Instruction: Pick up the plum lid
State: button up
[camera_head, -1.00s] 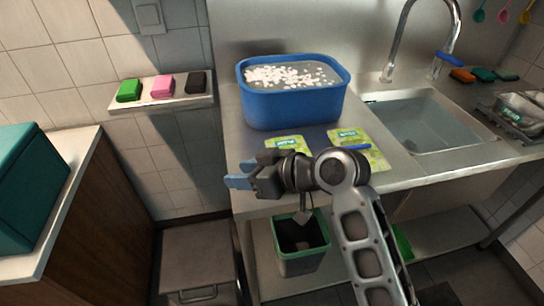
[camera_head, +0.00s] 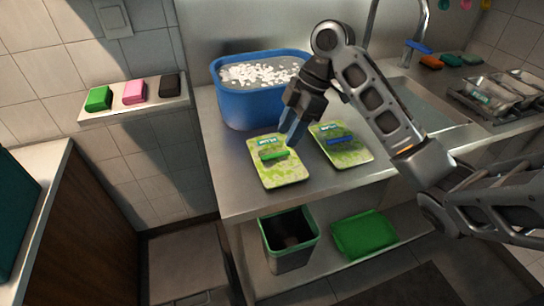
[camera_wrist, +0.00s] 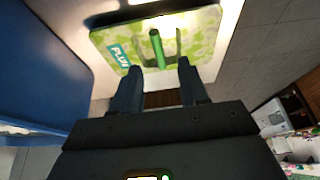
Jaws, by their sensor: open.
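The plum lid (camera_head: 286,174) is a flat green-and-yellow patterned rectangle with a raised green handle (camera_head: 274,155). It lies on the counter in front of the blue tub. My gripper (camera_head: 292,135) points down above the lid's far right part. In the wrist view my gripper (camera_wrist: 157,72) is open and empty, its two fingers on either side of the green handle's line (camera_wrist: 157,48). The handle appears beyond the fingertips, not held.
A similar lid with a blue handle (camera_head: 340,140) lies close to the right. The blue tub (camera_head: 238,105) with white bits floating in it stands behind. The sink (camera_head: 430,105) is at right. A green-rimmed bin (camera_head: 290,240) stands below the counter edge.

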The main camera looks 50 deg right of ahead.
aim_at(276, 154)
jog(key=shift+w+p+x, duration=0.15)
jog(key=shift+p+x, duration=0.2)
jog(key=shift+x, duration=1.2)
jog(key=shift+w+p+x, duration=0.1)
jog(key=shift+p+x, duration=0.2)
jog(key=shift+x, duration=1.25)
jog(key=shift+a+r, duration=0.1)
jog(key=shift+a, duration=0.05)
grip_shut()
